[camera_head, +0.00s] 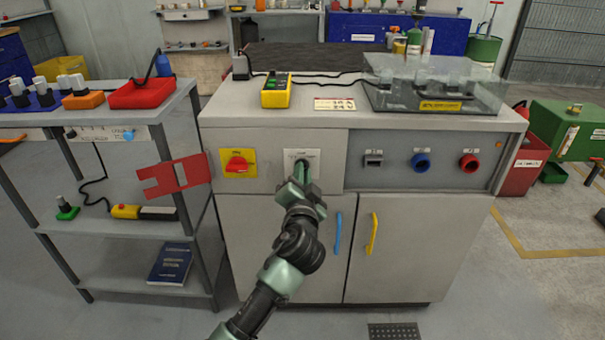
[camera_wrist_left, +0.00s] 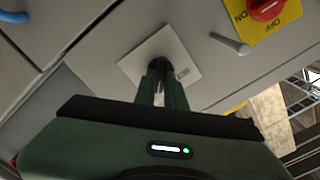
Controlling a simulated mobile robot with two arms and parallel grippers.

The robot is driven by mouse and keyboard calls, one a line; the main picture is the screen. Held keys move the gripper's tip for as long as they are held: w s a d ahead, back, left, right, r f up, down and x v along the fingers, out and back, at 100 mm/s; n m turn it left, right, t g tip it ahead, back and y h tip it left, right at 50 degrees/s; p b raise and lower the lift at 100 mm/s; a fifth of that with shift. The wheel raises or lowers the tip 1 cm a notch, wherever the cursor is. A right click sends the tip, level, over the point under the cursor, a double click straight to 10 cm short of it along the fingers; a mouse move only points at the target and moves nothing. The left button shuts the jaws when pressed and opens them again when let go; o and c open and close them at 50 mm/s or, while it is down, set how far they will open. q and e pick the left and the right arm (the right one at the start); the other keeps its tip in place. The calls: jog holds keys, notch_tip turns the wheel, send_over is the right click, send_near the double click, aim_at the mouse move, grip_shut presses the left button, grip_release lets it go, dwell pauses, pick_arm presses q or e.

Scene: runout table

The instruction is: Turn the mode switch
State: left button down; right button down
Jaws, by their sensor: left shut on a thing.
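The white mode switch plate (camera_head: 309,156) is on the front panel of the grey cabinet, right of a red rotary switch on a yellow plate (camera_head: 239,163). The white plate also shows in the wrist view (camera_wrist_left: 181,49), tilted in the picture. My left gripper (camera_head: 300,168) reaches up to this plate. In the wrist view its fingers (camera_wrist_left: 161,72) are close together at the plate, shut on the mode switch knob. The fingers hide the knob, so I cannot tell which way it points. My right gripper is not in view.
Grey, blue (camera_head: 421,162) and red (camera_head: 469,163) sockets sit further right on the panel. Below are cabinet doors with a blue handle (camera_head: 338,233) and a yellow handle (camera_head: 373,233). A red slotted tag (camera_head: 174,178) is left of the panel. A grey peg (camera_wrist_left: 230,44) juts out near the plate.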

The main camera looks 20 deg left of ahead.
pick_arm(q)
jog(key=c, duration=1.5)
grip_release()
jog(key=shift+s, duration=0.1)
jog(key=p+v, duration=0.1)
jog(key=v, duration=0.6)
jog(key=shift+s+d, duration=0.15)
jog(key=shift+s, duration=0.2)
